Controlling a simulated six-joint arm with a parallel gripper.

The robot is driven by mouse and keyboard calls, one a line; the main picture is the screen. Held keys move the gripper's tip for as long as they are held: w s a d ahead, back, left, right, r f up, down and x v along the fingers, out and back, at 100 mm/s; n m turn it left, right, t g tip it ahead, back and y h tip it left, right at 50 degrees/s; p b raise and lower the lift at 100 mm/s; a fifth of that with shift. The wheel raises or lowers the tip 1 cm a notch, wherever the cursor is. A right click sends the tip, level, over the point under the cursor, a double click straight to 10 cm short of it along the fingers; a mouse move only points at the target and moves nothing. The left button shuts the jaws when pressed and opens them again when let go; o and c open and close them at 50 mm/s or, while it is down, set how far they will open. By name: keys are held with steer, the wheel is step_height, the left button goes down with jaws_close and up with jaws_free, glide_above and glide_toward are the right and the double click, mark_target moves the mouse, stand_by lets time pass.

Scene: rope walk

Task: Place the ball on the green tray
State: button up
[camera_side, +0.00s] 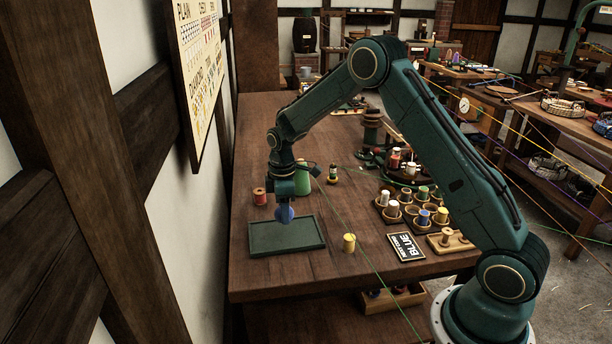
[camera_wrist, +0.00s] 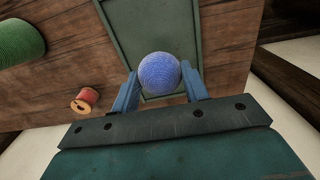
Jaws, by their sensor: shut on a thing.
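The blue ball (camera_side: 284,214) looks wound with thread. My gripper (camera_wrist: 159,82) is shut on it, with one blue finger on each side, as the wrist view shows the ball (camera_wrist: 160,72) between the fingertips. The green tray (camera_side: 287,249) is a shallow rectangle with a low rim on the bench. In the side view the ball is over the tray's far edge; the gap between them is hard to judge. In the wrist view the tray (camera_wrist: 125,45) lies behind the ball, which hides part of it. The tray's visible floor is empty.
A red spool (camera_side: 260,196) and a large green spool (camera_side: 303,180) stand beyond the tray. A yellow spool (camera_side: 349,243) stands to its right. Farther right are a tray of several coloured spools (camera_side: 410,208) and a "BLUE" sign (camera_side: 406,247). A green thread crosses the bench.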

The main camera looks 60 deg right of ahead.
steer(key=shift+f, duration=2.1)
steer(key=shift+f, duration=0.1)
steer(key=o, duration=1)
step_height(320, 180, up, 11)
steer(key=shift+f, duration=0.1)
steer(key=shift+r, duration=0.7)
